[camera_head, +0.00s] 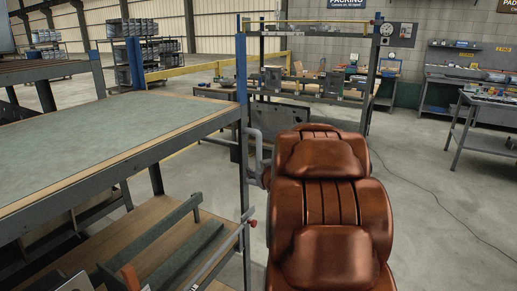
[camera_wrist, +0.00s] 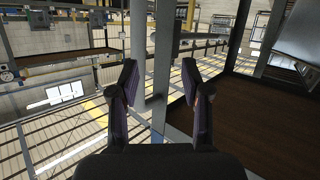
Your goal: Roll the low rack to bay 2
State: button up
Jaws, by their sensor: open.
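A low rack (camera_head: 120,125) with a green-grey top, dark frame and wooden lower shelf fills the left of the head view. I cannot be sure it is the task's rack. A grey bent bar (camera_head: 256,145) shows beside its right corner post (camera_head: 242,85). My gripper (camera_wrist: 159,78) is open in the wrist view, its two dark fingers apart. A grey upright post (camera_wrist: 161,50) shows between the fingers in the picture; I cannot tell whether it touches them. The gripper is not clearly visible in the head view. No bay 2 marking is readable.
A tall shelf frame (camera_head: 312,85) with boxes stands behind. Workbenches (camera_head: 450,85) line the right wall, with a grey table (camera_head: 485,110) nearer. A dark cable (camera_head: 425,180) crosses the open floor (camera_head: 440,215) at right. A brown panel (camera_wrist: 262,115) lies right of the fingers.

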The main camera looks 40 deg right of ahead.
aim_at(260, 149)
jog(key=d+r+t+y, duration=0.1)
jog(key=d+r+t, duration=0.2)
jog(key=d+t, duration=0.1)
jog(key=shift+p+x, duration=0.8)
jog(key=shift+x, duration=2.6)
jog(key=shift+d+r, duration=0.15)
grip_shut()
